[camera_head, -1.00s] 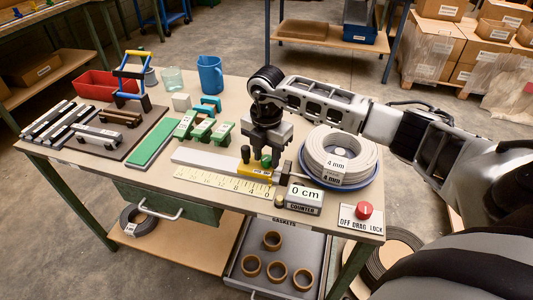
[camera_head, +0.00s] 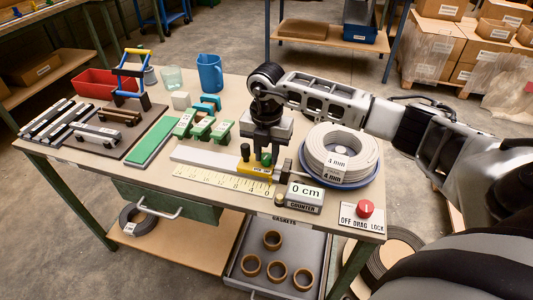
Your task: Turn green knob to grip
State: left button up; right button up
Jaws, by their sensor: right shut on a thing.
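The green knob (camera_head: 266,158) stands on the yellow block (camera_head: 254,171) of the measuring device, near the middle of the table. My right gripper (camera_head: 267,149) points down over it from behind. Its fingers are shut on the knob's upper part and hide some of it. My left gripper is not in view.
A cable coil (camera_head: 347,150) sits on a blue dish to the right. A 0 cm counter (camera_head: 305,196) and a red drag lock knob (camera_head: 365,208) are nearer the front.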

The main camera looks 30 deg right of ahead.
aim_at(267, 156)
jog(key=n+b, duration=0.1)
jog(key=n, duration=0.3)
jog(key=shift+n, duration=0.3)
jog(key=n+b, duration=0.1)
jog(key=n, duration=0.3)
dwell(0.4)
jog(key=o, duration=0.7)
notch_tip(267, 156, up, 16)
jog(key=shift+b, duration=0.55)
